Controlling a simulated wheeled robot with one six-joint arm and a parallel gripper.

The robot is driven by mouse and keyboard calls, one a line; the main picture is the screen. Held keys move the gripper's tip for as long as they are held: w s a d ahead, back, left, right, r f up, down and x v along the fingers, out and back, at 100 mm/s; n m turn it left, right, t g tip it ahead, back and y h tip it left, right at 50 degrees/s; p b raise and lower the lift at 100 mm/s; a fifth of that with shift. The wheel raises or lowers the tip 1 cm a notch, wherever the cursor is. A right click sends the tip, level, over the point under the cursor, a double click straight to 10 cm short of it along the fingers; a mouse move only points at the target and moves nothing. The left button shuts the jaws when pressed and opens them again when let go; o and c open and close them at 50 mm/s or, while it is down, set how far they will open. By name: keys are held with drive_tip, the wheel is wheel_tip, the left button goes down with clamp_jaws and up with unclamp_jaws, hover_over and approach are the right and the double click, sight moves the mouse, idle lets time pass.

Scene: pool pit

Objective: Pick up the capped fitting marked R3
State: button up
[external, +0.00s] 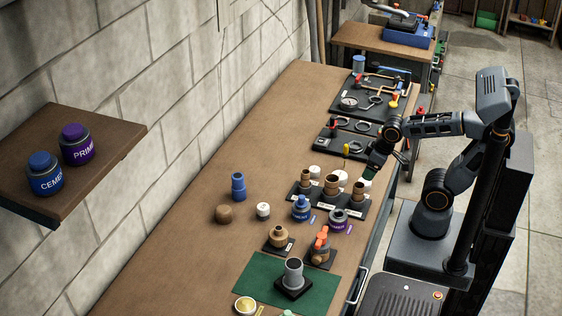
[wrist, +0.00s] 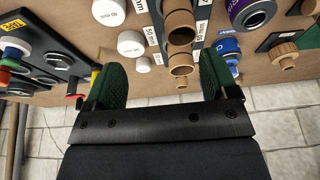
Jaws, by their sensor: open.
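I cannot read an R3 mark in either view, so I cannot tell which fitting bears it. A tan fitting (external: 278,237) stands on a small dark labelled base in the external view. A similar tan fitting shows at the right of the wrist view (wrist: 284,54). Several brown open-ended couplings (external: 331,185) stand in a row on dark bases, with white caps (external: 340,175) behind them. In the wrist view, brown couplings (wrist: 180,60) appear beyond the fingers. My gripper (external: 373,167) is open and empty beside the row; its green-padded fingers (wrist: 162,77) are apart.
A blue-capped jar (external: 301,208), a purple-ringed jar (external: 339,220) and an orange-handled valve (external: 320,246) stand close together. A green mat (external: 262,285) holds a grey pipe piece. Tool trays (external: 350,140) lie beyond the row. The bench's far left stretch is clear.

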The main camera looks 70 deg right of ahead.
sight(264, 206)
drive_tip(key=shift+c, duration=0.4)
